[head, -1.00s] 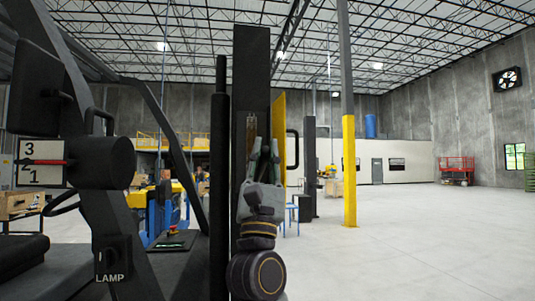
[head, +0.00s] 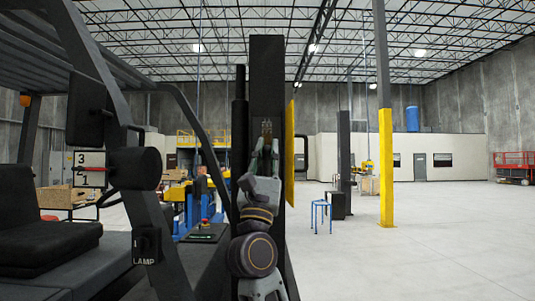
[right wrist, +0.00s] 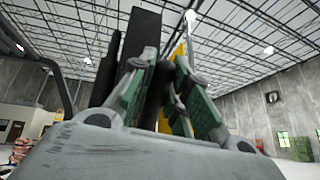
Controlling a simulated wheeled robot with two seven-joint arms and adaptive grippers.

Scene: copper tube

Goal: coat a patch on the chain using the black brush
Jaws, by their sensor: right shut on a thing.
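My right gripper (head: 264,152) is in the middle of the head view, its fingers pointing up in front of the black mast (head: 266,75) of a lift vehicle. It is shut on a dark, upright thing, apparently the black brush (right wrist: 158,92), between the green-padded fingers in the right wrist view. The brush is mostly hidden by the fingers in the head view. A small brownish strip, apparently the chain (head: 266,127), shows on the mast just above the fingertips. I cannot tell whether brush and chain touch. My left gripper is out of view.
The vehicle's black frame, seat (head: 45,245) and lamp switch (head: 146,246) fill the left. A yellow panel (head: 289,150) stands beside the mast. A blue stool (head: 321,215) and a yellow-based column (head: 386,170) are farther right. Open floor lies at the right.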

